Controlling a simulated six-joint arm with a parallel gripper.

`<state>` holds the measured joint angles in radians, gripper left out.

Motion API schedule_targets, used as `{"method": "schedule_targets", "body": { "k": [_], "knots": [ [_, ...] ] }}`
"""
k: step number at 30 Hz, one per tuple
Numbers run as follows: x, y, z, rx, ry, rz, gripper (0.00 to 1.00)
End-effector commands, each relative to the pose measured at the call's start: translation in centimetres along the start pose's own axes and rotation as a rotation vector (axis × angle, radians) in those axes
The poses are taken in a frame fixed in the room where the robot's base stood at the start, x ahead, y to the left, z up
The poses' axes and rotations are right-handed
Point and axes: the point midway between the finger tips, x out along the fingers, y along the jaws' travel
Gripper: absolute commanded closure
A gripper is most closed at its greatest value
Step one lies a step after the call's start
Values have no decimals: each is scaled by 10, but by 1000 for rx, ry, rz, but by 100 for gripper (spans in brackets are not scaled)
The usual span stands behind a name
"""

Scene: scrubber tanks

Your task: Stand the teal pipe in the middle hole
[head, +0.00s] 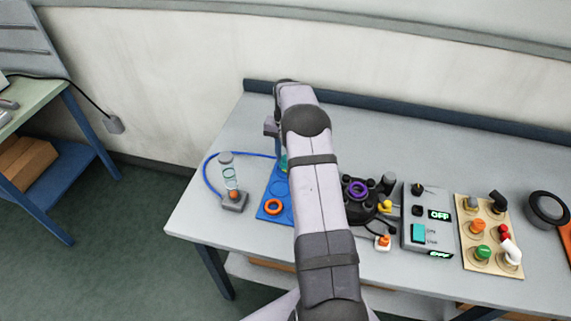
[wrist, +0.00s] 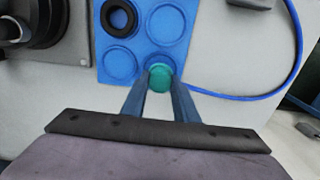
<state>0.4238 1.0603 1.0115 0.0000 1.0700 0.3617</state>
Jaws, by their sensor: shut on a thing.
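The teal pipe (wrist: 160,78) shows end-on as a round top in the wrist view. My gripper (wrist: 160,88) is shut on it, one finger on each side. The pipe is over the edge of the blue mat (wrist: 142,48); I cannot tell whether it touches the mat. In the head view a sliver of the teal pipe (head: 284,162) shows beside my arm, which hides the rest. A black round device (head: 375,203) with a purple ring (head: 357,188) stands right of my arm. I cannot tell which opening is the middle hole.
An orange ring (head: 273,206) and a black ring (wrist: 118,18) lie on the mat. A clear cylinder on a grey base (head: 235,203) with a blue hose stands left. A grey switch box (head: 427,232) and a tan board with coloured fittings (head: 487,250) stand right.

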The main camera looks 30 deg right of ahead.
Motion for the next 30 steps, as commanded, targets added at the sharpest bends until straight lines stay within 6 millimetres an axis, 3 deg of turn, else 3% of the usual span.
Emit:
{"method": "schedule_targets", "body": {
  "k": [30],
  "knots": [
    [-49,0,0,0,1,0,100]
  ]
}}
